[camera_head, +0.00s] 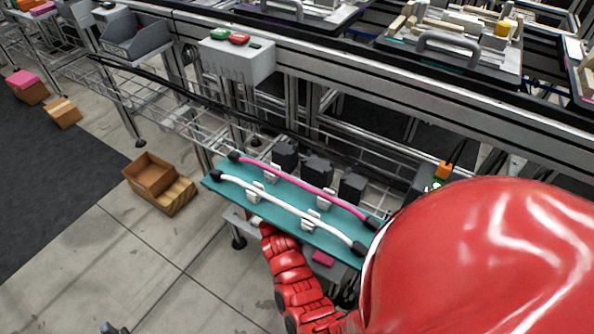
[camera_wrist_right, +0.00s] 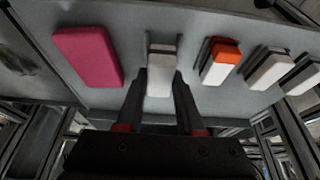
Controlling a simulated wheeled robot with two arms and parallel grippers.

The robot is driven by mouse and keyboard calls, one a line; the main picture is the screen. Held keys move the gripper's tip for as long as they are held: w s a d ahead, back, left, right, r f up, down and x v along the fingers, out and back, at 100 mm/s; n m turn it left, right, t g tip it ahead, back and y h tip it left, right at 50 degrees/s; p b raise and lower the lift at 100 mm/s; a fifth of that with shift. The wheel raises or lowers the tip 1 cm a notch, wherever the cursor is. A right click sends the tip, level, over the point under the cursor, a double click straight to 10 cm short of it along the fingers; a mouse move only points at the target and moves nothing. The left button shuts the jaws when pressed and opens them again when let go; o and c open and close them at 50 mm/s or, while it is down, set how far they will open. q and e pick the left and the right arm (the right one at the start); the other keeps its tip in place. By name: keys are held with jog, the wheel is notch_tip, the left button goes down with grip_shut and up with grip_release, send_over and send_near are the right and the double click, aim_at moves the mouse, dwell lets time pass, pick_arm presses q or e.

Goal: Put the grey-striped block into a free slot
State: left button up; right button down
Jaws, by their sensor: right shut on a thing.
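The right gripper (camera_wrist_right: 159,75) is shut on a white block with a grey stripe (camera_wrist_right: 160,80), in the right wrist view. The held block is in front of the grey board (camera_wrist_right: 130,20); I cannot tell whether it touches it. A pink block (camera_wrist_right: 88,57) is left of it. A white block with an orange band (camera_wrist_right: 220,62) and two more white blocks (camera_wrist_right: 271,70) (camera_wrist_right: 302,78) are to the right. In the head view, my red right arm reaches toward the teal panel's front edge; its gripper is hidden. My left gripper is not seen.
The teal panel (camera_head: 275,213) carries white and pink cables (camera_head: 325,190) in clips. A pink piece (camera_head: 323,258) shows below its front edge. An open brown box (camera_head: 150,174) and wooden block stand on the floor at left. The rail and wire shelf run behind.

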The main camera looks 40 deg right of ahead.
notch_tip(320, 180, down, 3)
jog(key=shift+r+b, duration=0.15)
jog(key=shift+b, duration=0.15)
jog(key=shift+r, duration=0.15)
jog(key=shift+f, duration=0.25)
jog(key=c, duration=0.5)
grip_release()
jog(key=shift+r, duration=0.1)
jog(key=shift+c, duration=0.2)
